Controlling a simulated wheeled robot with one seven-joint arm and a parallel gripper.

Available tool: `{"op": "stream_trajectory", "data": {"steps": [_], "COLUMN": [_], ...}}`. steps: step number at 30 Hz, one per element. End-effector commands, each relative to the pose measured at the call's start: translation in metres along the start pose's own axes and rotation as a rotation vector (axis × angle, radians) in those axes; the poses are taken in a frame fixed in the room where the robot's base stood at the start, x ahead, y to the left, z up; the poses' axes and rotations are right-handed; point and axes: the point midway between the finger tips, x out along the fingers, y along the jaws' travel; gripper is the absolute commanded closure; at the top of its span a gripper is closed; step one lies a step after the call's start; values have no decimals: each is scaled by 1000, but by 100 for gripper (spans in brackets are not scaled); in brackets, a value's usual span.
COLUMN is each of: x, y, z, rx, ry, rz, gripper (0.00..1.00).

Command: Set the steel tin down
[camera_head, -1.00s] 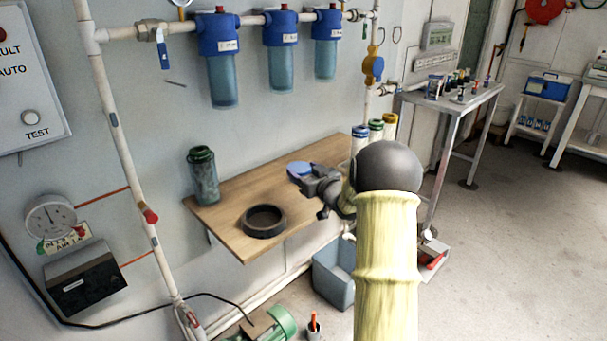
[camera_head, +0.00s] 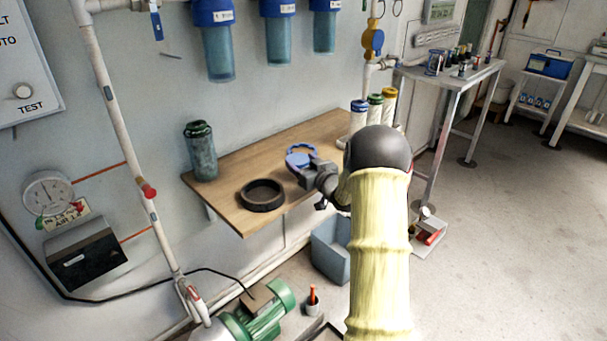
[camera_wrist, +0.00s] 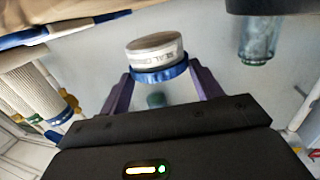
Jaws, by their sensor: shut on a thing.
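The steel tin (camera_wrist: 155,50) is a short round metal tin with a blue rim and a printed label. In the wrist view it sits between the two purple fingers of my gripper (camera_wrist: 160,90), which is shut on it. In the head view, my gripper (camera_head: 312,172) holds the tin (camera_head: 301,154) over the back right part of the wooden shelf (camera_head: 245,165). The blue rim faces up there, and the fingers partly hide the tin. I cannot tell whether its underside touches the shelf.
A black ring (camera_head: 262,195) lies on the shelf, front left of the tin. A dark green jar (camera_head: 202,152) stands at the shelf's left end. Several capped white cartridges (camera_head: 375,112) stand at the right. Blue-headed filters (camera_head: 278,50) hang on the wall above.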

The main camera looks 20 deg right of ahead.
Motion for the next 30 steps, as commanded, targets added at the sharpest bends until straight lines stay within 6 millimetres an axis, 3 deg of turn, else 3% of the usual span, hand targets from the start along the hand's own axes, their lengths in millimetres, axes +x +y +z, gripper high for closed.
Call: {"op": "stream_trajectory", "data": {"steps": [4,10,22,23,24,26,30], "x": [0,2,2,2,2,2,2], "y": [0,0,0,0,0,0,0], "z": [8,35,40,40,40,39,39], "rx": [1,1,0,0,0,0,0], "ry": [-1,-1,1,0,0,0,0], "rz": [0,-1,0,0,0,0,0], "gripper": [60,60,60,34,26,14,13]}}
